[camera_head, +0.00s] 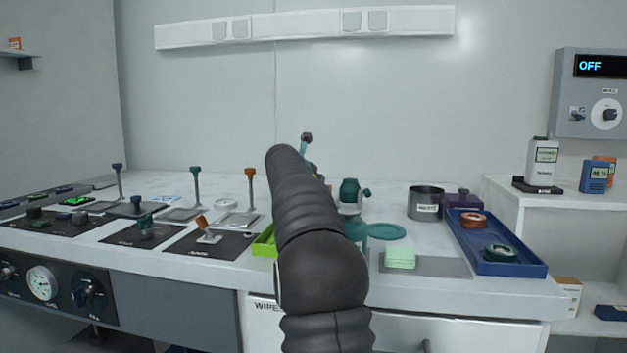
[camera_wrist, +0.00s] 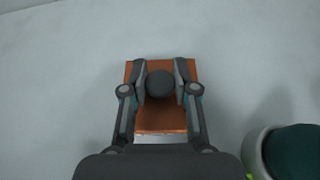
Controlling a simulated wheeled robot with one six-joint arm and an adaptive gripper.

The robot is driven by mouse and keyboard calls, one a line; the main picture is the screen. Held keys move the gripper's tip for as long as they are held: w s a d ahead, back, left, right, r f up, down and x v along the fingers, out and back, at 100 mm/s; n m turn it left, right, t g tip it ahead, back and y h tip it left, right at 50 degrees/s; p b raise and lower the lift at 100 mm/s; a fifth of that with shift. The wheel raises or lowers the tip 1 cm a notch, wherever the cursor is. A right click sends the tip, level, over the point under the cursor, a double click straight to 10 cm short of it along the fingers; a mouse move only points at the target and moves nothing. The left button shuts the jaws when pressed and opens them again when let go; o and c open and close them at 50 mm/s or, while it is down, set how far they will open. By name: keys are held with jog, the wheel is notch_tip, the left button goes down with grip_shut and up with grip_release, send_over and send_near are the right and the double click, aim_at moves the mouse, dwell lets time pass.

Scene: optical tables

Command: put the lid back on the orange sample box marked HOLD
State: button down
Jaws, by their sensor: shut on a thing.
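In the wrist view, my gripper (camera_wrist: 160,84) is shut on the dark round knob (camera_wrist: 160,82) of an orange square lid (camera_wrist: 160,120), one finger on each side. The lid lies below the fingers and appears level. A thin pale strip shows under its near edge; I cannot tell whether it is part of the orange sample box. The box itself and its HOLD mark cannot be made out. In the head view, my dark arm hides the gripper and most of what is behind it.
A green-topped round container (camera_wrist: 296,150) stands right of the lid in the wrist view. The head view shows a teal disc (camera_head: 386,231), a pale green block (camera_head: 399,258), a dark pot (camera_head: 426,203) and a blue tray (camera_head: 515,268) on the right. Upright posts (camera_head: 250,190) stand left.

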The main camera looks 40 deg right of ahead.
dwell(0.4)
jog(key=shift+c, duration=1.6)
grip_release()
jog(key=shift+r+p, duration=1.25)
jog(key=shift+p, duration=0.3)
jog(key=shift+r+p, duration=0.4)
jog(key=shift+r, duration=1.85)
jog(key=shift+c, duration=0.3)
grip_shut()
jog(key=shift+f+b, duration=1.65)
jog(key=shift+f, duration=1.1)
